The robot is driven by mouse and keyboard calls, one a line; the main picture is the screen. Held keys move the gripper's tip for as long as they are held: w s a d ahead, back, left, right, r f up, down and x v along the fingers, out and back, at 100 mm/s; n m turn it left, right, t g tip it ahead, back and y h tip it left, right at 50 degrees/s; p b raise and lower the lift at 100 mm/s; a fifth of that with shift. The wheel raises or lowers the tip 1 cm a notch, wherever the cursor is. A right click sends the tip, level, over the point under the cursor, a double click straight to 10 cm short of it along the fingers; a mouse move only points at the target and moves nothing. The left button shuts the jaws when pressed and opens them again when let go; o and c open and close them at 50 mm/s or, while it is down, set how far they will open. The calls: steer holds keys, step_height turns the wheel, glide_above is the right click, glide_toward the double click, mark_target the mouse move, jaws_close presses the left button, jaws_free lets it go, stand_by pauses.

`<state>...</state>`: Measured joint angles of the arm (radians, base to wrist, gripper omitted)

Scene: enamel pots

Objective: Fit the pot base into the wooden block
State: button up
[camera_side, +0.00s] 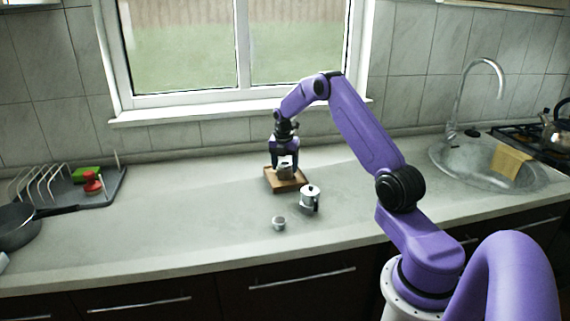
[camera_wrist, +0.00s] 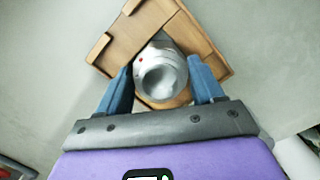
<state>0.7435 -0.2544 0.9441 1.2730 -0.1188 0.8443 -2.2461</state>
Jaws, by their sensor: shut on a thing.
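The wooden block (camera_side: 287,184) lies on the counter under my gripper, and it also shows in the wrist view (camera_wrist: 112,52), with raised edges around a recess. My gripper (camera_side: 285,168) points down over the block. In the wrist view my gripper (camera_wrist: 166,86) has its two blue fingers on either side of the silver pot base (camera_wrist: 161,72), shut on it. The pot base also shows in the side view (camera_side: 285,174), upright between the fingers, over or in the block. Its lower end is hidden, so I cannot tell whether it touches the block.
A silver pot top with a dark lid knob and handle (camera_side: 308,198) stands just right of the block. A small metal cup (camera_side: 279,223) stands nearer the front. A dish rack (camera_side: 85,190) is at left, the sink (camera_side: 490,165) at right. The counter left of the block is clear.

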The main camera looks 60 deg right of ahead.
steer(key=shift+f, duration=0.6)
steer(key=o, duration=1.3)
steer(key=shift+o, duration=0.2)
